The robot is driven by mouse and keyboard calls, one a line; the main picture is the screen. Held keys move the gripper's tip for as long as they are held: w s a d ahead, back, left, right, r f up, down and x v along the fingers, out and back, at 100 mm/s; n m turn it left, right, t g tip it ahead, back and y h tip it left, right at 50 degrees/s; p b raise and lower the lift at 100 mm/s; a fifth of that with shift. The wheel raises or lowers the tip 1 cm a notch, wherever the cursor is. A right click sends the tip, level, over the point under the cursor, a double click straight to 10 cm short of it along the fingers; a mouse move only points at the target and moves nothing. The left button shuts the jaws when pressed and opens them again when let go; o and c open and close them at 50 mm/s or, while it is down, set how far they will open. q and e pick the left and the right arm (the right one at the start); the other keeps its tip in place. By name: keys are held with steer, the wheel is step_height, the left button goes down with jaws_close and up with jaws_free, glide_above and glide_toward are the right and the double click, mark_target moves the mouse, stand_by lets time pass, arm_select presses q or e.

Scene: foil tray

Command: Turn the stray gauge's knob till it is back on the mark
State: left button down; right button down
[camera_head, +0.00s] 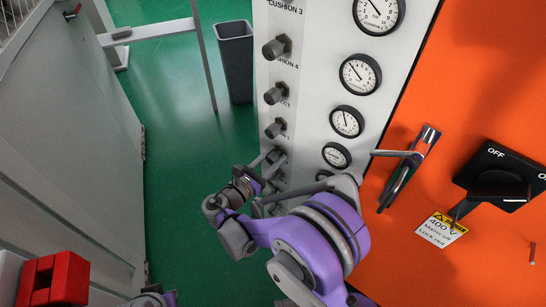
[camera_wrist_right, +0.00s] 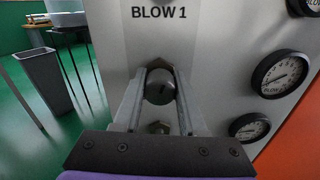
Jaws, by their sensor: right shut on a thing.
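My right gripper (camera_wrist_right: 160,82) is shut on a grey round knob (camera_wrist_right: 159,92) under the label BLOW 1, with one finger on each side. A dark line shows on the knob's face. In the head view the right gripper (camera_head: 270,163) is at the lower part of the white panel, and my arm partly hides that knob. A round gauge marked BLOW (camera_wrist_right: 280,74) is to the knob's right. Its needle and mark are too small to read surely. My left gripper is not in view.
The white panel (camera_head: 316,60) carries more knobs (camera_head: 277,47) and gauges (camera_head: 360,74) above. Right of it is an orange panel (camera_head: 400,240) with a protruding handle (camera_head: 408,170) and a black OFF switch (camera_head: 500,175). A grey bin (camera_head: 235,60) stands on open green floor.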

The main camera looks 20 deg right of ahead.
stand_by(0.3)
steer(key=m, duration=0.3)
steer(key=shift+m, duration=2.4)
steer(key=shift+c, duration=2.3)
jaws_free()
steer(key=shift+s+a, duration=0.1)
steer(key=p+v, duration=0.1)
steer(key=v, duration=0.9)
steer(key=shift+s+a, duration=0.2)
steer(key=shift+a, duration=0.05)
